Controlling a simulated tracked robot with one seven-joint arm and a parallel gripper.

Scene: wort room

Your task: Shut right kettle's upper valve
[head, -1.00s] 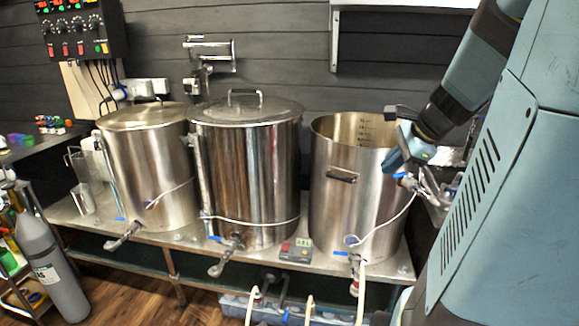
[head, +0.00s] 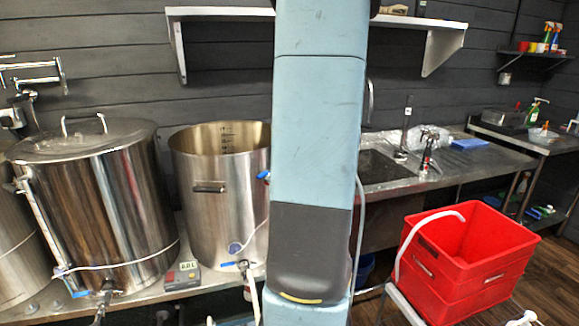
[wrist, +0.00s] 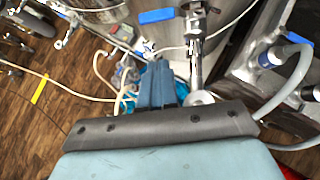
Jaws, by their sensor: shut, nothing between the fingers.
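The right kettle (head: 215,205) is an open steel pot with marks inside its wall. My arm covers its right side in the head view. A bit of blue (head: 263,175) shows at that side, partly hidden by my arm. In the wrist view, my gripper (wrist: 159,66) points up the picture, its blue fingers together and empty. A blue valve handle (wrist: 155,16) lies beyond it at the top, joined to an upright metal pipe (wrist: 196,45). The handle lies crosswise to this pipe, apart from the fingers. I cannot tell for certain which kettle valve it is.
A second blue handle (wrist: 270,57) sits at the right with a grey hose (wrist: 292,78). White hoses (wrist: 95,97) run near the fingers. The lidded kettle (head: 100,205) stands left. A sink counter (head: 430,165) and a red crate (head: 465,265) are right.

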